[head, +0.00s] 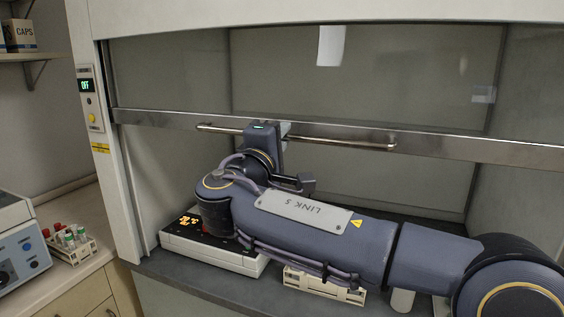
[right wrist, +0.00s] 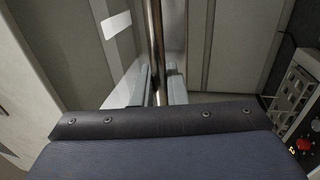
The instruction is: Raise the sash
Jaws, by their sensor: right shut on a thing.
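The sash (head: 370,75) of the fume hood is a glass pane with a metal bottom rail (head: 455,146). A long bar handle (head: 345,142) runs along the front of that rail. The rail stands well above the worktop, with the hood's opening below it. My right gripper (head: 284,132) is at the handle, left of its middle, and is shut on it. In the right wrist view the handle (right wrist: 157,45) runs between the two fingers (right wrist: 163,85). My right arm hides part of the hood's inside. My left gripper is not in view.
A white device with yellow lights (head: 215,255) sits on the hood's worktop below my arm, beside a cream rack (head: 310,284). A tube rack (head: 72,245) stands on the left bench.

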